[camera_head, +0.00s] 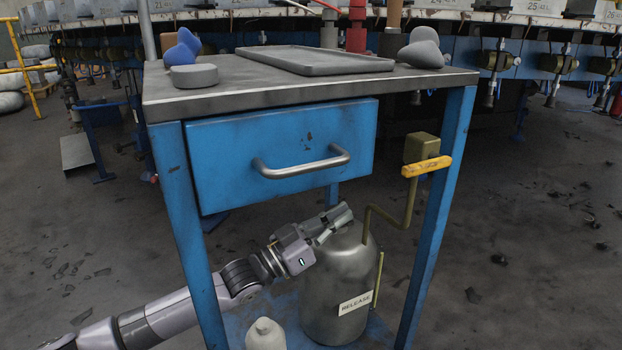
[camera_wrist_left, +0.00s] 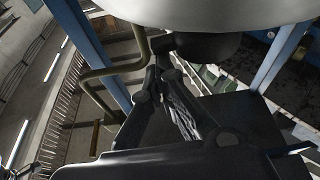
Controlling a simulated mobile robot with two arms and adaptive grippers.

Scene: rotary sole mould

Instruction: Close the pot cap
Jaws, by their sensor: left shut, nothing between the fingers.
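The pot (camera_head: 338,285) is a grey metal cylinder with a rounded top and a RELEASE label, standing upright under the blue table. My left gripper (camera_head: 342,213) is at the top of the pot, with its fingers shut and empty. In the left wrist view the shut fingers (camera_wrist_left: 163,62) point toward a large pale metal curve, likely the pot (camera_wrist_left: 220,12), with a dark rounded part just below it. I cannot make out the cap clearly or tell whether the fingers touch it. My right gripper is out of view.
The blue table (camera_head: 300,95) with a drawer (camera_head: 285,150) stands over the pot, its legs on both sides. A bent pipe with a yellow handle (camera_head: 427,166) rises at the pot's right. A small pale bottle (camera_head: 266,335) stands at its front left. Floor at right is mostly open.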

